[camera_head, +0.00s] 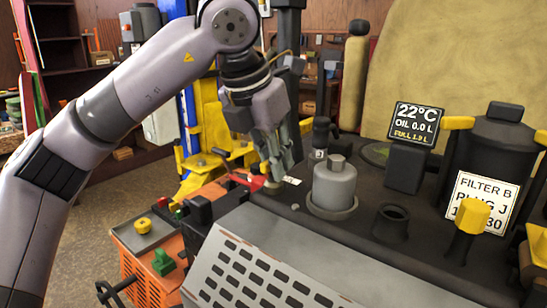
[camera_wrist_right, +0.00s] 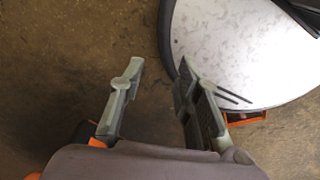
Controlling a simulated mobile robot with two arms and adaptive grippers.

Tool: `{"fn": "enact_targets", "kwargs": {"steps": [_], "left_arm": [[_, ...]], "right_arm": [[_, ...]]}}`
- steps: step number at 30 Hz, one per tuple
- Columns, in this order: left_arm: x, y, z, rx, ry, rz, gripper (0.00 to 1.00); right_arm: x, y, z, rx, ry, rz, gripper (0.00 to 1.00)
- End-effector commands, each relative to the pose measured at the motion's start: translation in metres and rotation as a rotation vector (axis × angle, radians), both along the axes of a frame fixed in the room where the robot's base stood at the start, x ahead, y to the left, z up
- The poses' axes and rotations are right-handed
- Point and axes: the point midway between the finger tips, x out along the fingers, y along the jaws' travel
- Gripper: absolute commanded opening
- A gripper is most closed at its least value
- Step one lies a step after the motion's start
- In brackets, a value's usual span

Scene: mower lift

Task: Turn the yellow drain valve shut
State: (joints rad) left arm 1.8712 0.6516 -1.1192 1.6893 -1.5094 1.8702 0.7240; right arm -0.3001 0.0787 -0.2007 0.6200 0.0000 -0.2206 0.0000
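I cannot tell for sure which yellow part is the drain valve. A yellow knob (camera_head: 473,216) tops a black stem at the right of the machine, in front of a white sign. A smaller yellow knob (camera_head: 143,226) is on an orange box at the lower left. My left gripper (camera_head: 281,176) points down over the machine's rear left part, beside a grey cylinder, away from both knobs. A red part and a small white tag show by its fingertips. Its fingers overlap in this view, so its opening is unclear. My right gripper (camera_wrist_right: 160,68) is open and empty above the floor.
The grey cylinder (camera_head: 335,184), a black display (camera_head: 415,123) and a black round opening (camera_head: 391,221) stand on the machine deck. A grey slotted cover (camera_head: 262,268) is in front. A white round surface (camera_wrist_right: 240,50) lies near my right gripper, with brown floor to its left.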

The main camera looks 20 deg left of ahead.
Motion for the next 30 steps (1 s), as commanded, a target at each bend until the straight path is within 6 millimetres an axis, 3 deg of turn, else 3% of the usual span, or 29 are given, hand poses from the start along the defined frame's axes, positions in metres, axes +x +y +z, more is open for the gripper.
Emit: {"fn": "enact_targets", "kwargs": {"steps": [6,20,30], "left_arm": [[0.0,0.0,0.0003,0.0,0.0,0.0,0.0],[0.0,0.0002,0.0006,-0.001,-0.001,-0.016,0.0],[0.0004,0.0005,0.0011,-0.004,-0.001,-0.191,0.0]], "right_arm": [[-0.0005,-0.0001,0.0,0.0,0.001,0.0,0.31],[-0.0005,-0.0004,0.0,0.0,0.001,-0.001,0.31],[-0.0004,-0.0007,0.0004,-0.001,0.0,-0.001,0.31]]}}
